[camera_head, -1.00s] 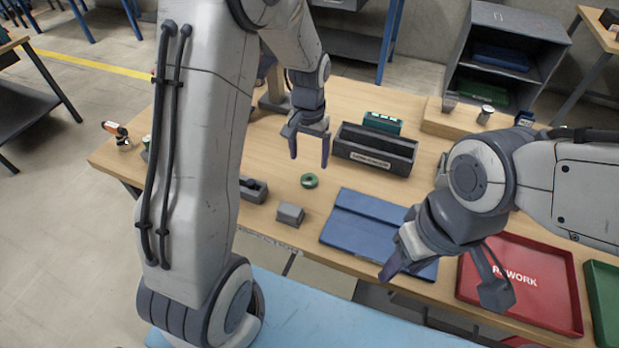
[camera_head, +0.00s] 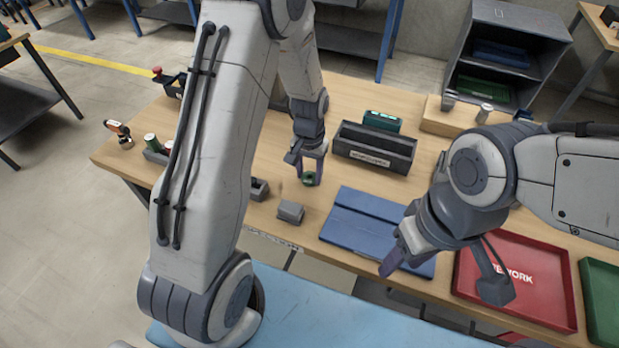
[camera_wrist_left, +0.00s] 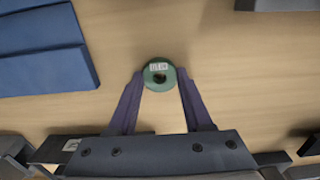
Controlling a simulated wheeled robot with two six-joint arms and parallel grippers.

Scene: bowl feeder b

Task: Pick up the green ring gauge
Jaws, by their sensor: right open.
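The green ring gauge (camera_head: 308,178) lies on the wooden table, left of the blue folder-like mat. In the left wrist view the ring (camera_wrist_left: 160,64) shows its round face with a small white label and a dark central hole. My left gripper (camera_head: 310,180) is down at the ring, with one finger on each side. In the left wrist view both fingertips (camera_wrist_left: 160,76) appear to touch its sides, so the gripper looks shut on it. My right gripper (camera_head: 440,278) is open and empty, above the blue mat and the red tray.
The blue mat (camera_head: 350,228) lies right of the ring. A dark open bin (camera_head: 374,150) stands behind it, with a green case (camera_head: 382,120) beyond. A small grey block (camera_head: 290,212) is nearby. A red tray (camera_head: 545,285) and green tray (camera_head: 598,290) are at right.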

